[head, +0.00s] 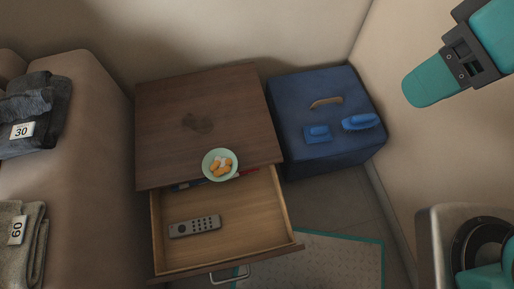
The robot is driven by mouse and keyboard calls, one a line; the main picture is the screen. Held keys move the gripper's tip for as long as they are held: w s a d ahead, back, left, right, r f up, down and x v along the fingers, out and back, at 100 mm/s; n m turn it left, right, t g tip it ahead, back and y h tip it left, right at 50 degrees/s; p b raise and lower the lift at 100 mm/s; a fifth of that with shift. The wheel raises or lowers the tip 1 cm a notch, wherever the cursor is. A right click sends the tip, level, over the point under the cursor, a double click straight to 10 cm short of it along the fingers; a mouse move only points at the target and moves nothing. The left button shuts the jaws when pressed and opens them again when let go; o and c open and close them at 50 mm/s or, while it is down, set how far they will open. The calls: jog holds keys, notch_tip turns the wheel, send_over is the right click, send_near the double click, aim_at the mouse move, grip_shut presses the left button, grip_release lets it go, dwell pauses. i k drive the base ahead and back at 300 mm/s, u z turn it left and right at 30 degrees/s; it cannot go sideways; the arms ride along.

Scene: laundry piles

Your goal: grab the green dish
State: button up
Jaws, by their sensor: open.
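The green dish (207,168) is a small round pale-green bowl with orange and white pieces in it. It sits at the front edge of the wooden cabinet top (160,120), above the open drawer. My gripper (428,90) is at the upper right, a teal tip on a dark bracket, far from the dish and apart from everything. It is open, and I see nothing held in it. I see it mostly from one side, so the gap between its fingers is hidden.
The open drawer (245,232) holds a grey remote (194,227) and, at its back, red and blue items. A blue box (290,110) with two blue brushes (361,122) stands at the right. Folded clothes tagged 30 (38,105) and 60 (30,245) lie at the left.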

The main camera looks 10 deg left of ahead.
aim_at(220, 165)
jog(key=z, duration=0.15)
jog(key=k, duration=1.1)
jog(key=u, duration=0.9)
jog(key=i, duration=0.5)
